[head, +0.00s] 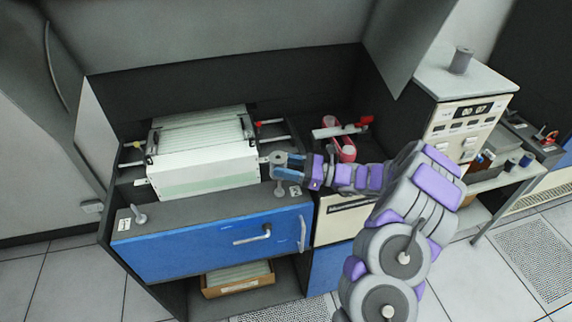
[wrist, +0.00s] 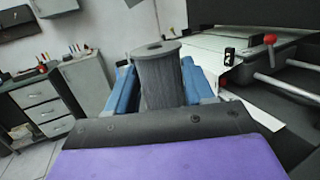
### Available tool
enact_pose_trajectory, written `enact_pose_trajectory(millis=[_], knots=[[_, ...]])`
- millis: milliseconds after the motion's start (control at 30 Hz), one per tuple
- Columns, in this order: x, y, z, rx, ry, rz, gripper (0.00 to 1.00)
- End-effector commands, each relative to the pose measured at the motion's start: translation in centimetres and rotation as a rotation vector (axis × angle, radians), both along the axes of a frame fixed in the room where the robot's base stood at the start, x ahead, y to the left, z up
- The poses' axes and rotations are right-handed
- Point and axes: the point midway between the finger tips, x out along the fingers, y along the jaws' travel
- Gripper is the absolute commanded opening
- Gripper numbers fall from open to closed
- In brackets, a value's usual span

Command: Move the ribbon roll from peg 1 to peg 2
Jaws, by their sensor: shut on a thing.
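The ribbon roll (wrist: 160,78) is a dark grey cylinder standing roughly upright between the blue fingers of my gripper (wrist: 160,88) in the wrist view. In the head view, my gripper (head: 283,167) is shut on the roll (head: 277,157) near the right end of the blue cabinet's top. A grey peg (head: 279,189) shows just below the roll, beside a small white label. I cannot tell whether the roll touches this peg. Another grey peg (head: 139,216) stands bare at the left end of the top, also with a small label. The labels are too small to read surely.
A white card machine (head: 205,170) with metal rods stands behind the cabinet front (head: 205,245). Red-handled parts (head: 340,130) lie to the right of it. A beige control unit (head: 465,125) stands at the right. The cabinet top between the pegs is clear.

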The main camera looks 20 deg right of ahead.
Motion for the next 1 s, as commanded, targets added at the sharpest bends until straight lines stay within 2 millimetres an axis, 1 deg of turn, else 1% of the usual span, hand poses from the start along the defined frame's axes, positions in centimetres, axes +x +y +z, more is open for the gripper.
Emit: enact_pose_trajectory(millis=[467,1000], knots=[[0.01,-0.11,-0.02,0.001,0.000,0.000,0.13],[0.02,-0.02,-0.94,0.001,0.001,0.000,0.13]])
